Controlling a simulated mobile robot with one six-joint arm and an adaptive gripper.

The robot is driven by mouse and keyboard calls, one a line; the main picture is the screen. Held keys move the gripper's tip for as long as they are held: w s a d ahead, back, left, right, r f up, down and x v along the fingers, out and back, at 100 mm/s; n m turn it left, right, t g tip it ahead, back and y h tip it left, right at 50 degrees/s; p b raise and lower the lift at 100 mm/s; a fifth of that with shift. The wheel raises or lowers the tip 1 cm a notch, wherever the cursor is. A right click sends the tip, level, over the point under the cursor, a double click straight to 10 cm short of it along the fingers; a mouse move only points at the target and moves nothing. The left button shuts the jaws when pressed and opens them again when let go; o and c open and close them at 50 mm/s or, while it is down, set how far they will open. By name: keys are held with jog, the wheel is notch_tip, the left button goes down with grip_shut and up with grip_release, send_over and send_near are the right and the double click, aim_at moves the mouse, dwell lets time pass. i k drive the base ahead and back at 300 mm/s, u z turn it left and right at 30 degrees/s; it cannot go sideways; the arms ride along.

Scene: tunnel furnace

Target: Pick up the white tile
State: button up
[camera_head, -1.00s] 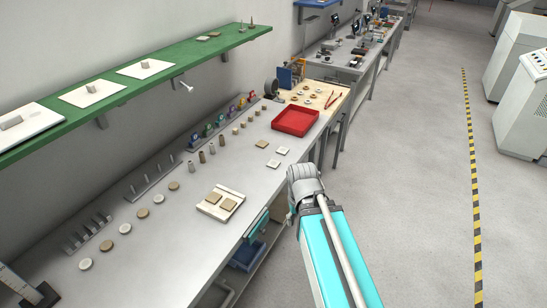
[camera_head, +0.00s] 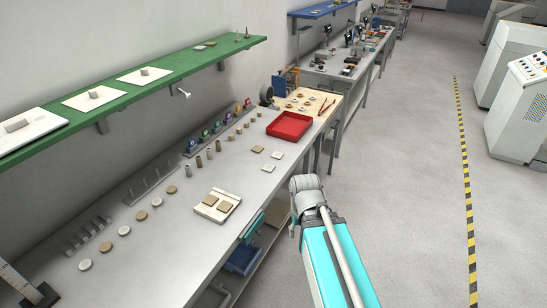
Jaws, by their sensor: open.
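Three small square tiles lie flat near the front edge of the grey bench, in front of the red tray. Two look white: one on the right (camera_head: 277,154) and one nearer to me (camera_head: 268,168). The third tile (camera_head: 257,149), behind them, looks pale or beige. Which one is meant I cannot tell. The grey wrist end of my arm is to the right of the tiles, over the floor beside the bench edge. My gripper's fingers do not show; they are hidden behind or below the wrist.
A red tray (camera_head: 289,126) stands behind the tiles. A white board (camera_head: 207,212) with beige tiles lies nearer to me. Several round discs, cylinders and small racks line the bench. A green shelf (camera_head: 140,83) overhangs its back. The floor (camera_head: 400,190) to the right is clear.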

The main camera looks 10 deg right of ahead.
aim_at(278, 155)
jog(key=z, duration=0.1)
jog(key=i, duration=0.95)
jog(key=u, duration=0.05)
